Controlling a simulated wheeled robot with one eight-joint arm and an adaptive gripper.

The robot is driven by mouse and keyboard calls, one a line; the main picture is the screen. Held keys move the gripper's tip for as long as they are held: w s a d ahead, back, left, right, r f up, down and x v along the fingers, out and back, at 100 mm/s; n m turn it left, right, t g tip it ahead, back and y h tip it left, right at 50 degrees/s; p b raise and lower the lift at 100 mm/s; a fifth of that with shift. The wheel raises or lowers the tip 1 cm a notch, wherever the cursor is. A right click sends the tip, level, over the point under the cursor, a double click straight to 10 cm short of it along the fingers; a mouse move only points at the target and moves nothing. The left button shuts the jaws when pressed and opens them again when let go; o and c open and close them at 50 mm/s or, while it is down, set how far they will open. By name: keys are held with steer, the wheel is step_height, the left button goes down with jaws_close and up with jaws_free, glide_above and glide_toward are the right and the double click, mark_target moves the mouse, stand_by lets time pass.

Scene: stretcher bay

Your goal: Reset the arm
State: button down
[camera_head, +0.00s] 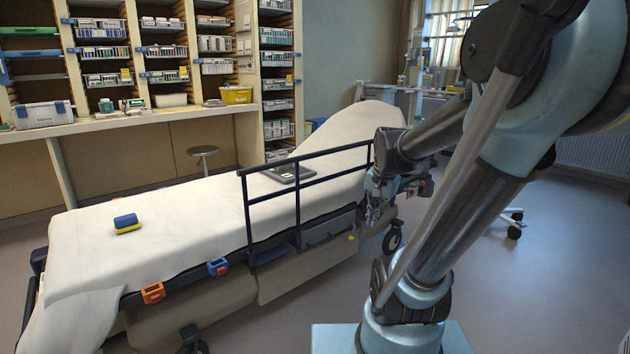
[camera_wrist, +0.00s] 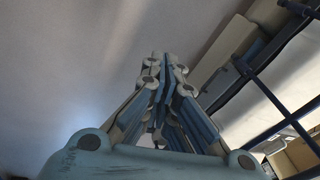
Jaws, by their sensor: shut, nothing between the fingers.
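My gripper (camera_head: 374,212) hangs from my arm at the near side of the stretcher (camera_head: 180,228), just right of its dark side rail, and points down. In the wrist view my gripper (camera_wrist: 165,62) has its fingers together with nothing between them. My arm is bent and fills the right side of the head view, hiding part of the room behind it.
The stretcher's side rail (camera_head: 298,205) stands close to my gripper; it also shows in the wrist view (camera_wrist: 262,75). A blue and yellow block (camera_head: 126,223) and a dark flat tray (camera_head: 287,173) lie on the sheet. Shelves line the back wall. Floor at right is mostly clear.

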steer(key=s+f+n, duration=0.3)
steer(key=s, duration=0.3)
steer(key=s+d+f+n, duration=0.1)
steer(key=s+f+n, duration=0.2)
steer(key=s, duration=0.4)
steer(key=shift+n+h, duration=0.4)
steer(key=shift+n, duration=0.3)
steer(key=shift+d, duration=0.1)
steer(key=shift+w+f, duration=0.2)
steer(key=shift+w, duration=0.25)
